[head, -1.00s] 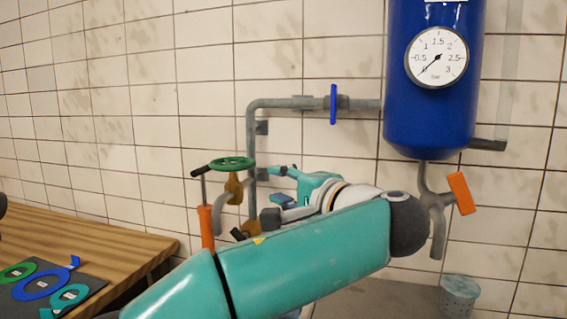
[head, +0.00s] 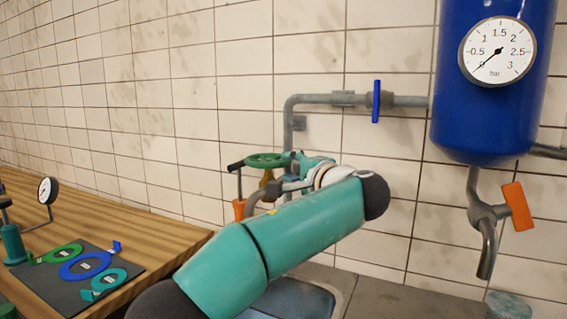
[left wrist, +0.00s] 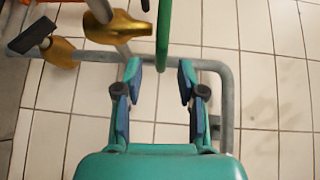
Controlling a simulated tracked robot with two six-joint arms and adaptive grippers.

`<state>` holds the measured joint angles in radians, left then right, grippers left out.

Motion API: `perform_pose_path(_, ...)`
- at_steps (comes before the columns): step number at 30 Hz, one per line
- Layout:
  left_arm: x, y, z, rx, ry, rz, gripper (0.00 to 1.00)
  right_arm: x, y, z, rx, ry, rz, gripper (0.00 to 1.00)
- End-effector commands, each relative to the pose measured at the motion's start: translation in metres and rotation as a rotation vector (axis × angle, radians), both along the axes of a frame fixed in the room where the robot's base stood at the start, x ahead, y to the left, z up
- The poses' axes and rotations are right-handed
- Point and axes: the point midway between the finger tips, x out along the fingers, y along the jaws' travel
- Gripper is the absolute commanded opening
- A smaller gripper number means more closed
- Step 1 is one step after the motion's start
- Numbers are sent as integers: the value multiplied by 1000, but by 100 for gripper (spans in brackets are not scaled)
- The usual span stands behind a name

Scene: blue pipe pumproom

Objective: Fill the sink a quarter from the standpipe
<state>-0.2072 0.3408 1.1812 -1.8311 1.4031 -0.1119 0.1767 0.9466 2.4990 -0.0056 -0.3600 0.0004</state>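The standpipe's green handwheel (head: 268,160) sits on a brass valve (head: 267,179) at the wall, left of centre in the head view. In the left wrist view the wheel (left wrist: 164,35) shows edge-on. My left gripper (left wrist: 160,70) is open, and the wheel's near rim reaches between its fingertips with gaps on both sides. In the head view my left arm partly hides the gripper and the standpipe. The sink (head: 292,300) lies below, largely hidden by my arm; I cannot tell its water level. My right gripper is not in view.
A blue handwheel (head: 376,101) is on the wall pipe. A blue tank (head: 490,110) carries a gauge near 0 and an orange-handled tap (head: 517,206). A wooden bench (head: 150,222) holds coloured rings on a dark mat (head: 60,290).

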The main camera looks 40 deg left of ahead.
Motion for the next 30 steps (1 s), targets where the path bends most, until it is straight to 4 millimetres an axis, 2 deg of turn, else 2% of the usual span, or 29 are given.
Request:
perform_pose_path(1, 3, 10, 0, -1, 2, 4, 40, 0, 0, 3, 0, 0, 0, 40)
perform_pose_path(6, 11, 29, -1, 0, 0, 2, 40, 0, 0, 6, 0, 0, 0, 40)
perform_pose_path(11, 14, 36, -2, 0, 1, 0, 40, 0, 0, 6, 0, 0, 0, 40)
perform_pose_path(19, 14, 37, -3, 0, 1, -1, 40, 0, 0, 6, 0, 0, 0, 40)
perform_pose_path(26, 14, 36, -3, -1, 0, -1, 3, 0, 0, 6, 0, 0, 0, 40)
perform_pose_path(27, 14, 36, -3, -1, 1, -1, 0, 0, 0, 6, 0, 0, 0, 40)
perform_pose_path(30, 14, 36, -3, -2, 2, -1, 0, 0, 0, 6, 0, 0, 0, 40)
